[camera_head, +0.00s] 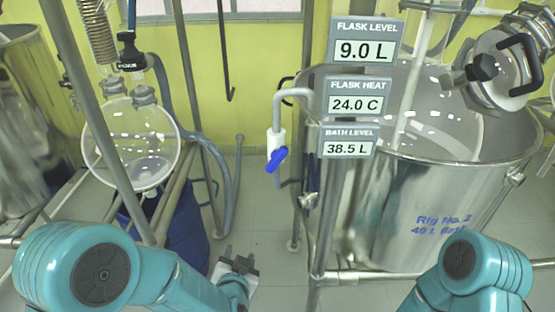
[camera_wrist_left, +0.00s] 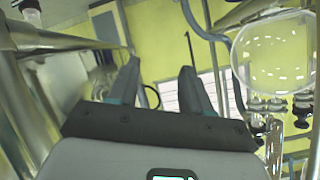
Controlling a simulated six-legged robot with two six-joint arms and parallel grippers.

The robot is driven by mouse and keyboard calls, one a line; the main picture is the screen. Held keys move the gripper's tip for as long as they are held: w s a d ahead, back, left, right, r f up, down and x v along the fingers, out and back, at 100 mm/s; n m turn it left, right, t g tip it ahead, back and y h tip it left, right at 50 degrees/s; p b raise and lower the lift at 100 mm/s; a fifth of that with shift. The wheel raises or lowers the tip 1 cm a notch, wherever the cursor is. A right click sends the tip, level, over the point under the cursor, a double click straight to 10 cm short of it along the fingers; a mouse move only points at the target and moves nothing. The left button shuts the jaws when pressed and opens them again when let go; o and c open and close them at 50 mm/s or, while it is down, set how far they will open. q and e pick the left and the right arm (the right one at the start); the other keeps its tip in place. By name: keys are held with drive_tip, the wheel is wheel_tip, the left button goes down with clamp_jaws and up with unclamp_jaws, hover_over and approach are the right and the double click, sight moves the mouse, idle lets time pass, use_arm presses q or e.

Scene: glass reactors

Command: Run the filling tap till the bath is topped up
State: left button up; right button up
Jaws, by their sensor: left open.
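The filling tap (camera_head: 277,142) is a white body on a grey bent pipe, with a blue lever (camera_head: 276,160) tilted down to the left. It stands at the left side of the steel bath (camera_head: 400,205), which is marked "Rig No. 2". The bath level display (camera_head: 348,142) reads 38.5 L. My left gripper (camera_head: 240,262) is low in the head view, below and left of the tap, apart from it. In the left wrist view it is open and empty (camera_wrist_left: 160,70). My right arm shows at the lower right; its gripper is out of view.
The flask level display (camera_head: 365,42) reads 9.0 L and the flask heat display (camera_head: 358,96) reads 24.0 C. Metal frame posts (camera_head: 325,215) stand beside the bath. A round glass flask (camera_head: 130,145) hangs at the left above a blue drum (camera_head: 180,225).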

use_arm(q)
drive_tip(key=d+r+m+t, duration=0.1)
drive_tip(key=d+r+t, duration=0.15)
drive_tip(key=r, duration=0.35)
drive_tip(key=d+r+t, duration=0.1)
drive_tip(key=d+r, duration=0.3)
drive_tip(key=r, duration=0.1)
drive_tip(key=t, duration=0.2)
approach(278, 161)
drive_tip(key=shift+m, duration=0.3)
drive_tip(key=w+p, duration=0.3)
drive_tip(key=w, duration=0.6)
drive_tip(key=shift+w+r, duration=0.15)
drive_tip(key=shift+w, duration=0.15)
clamp_jaws()
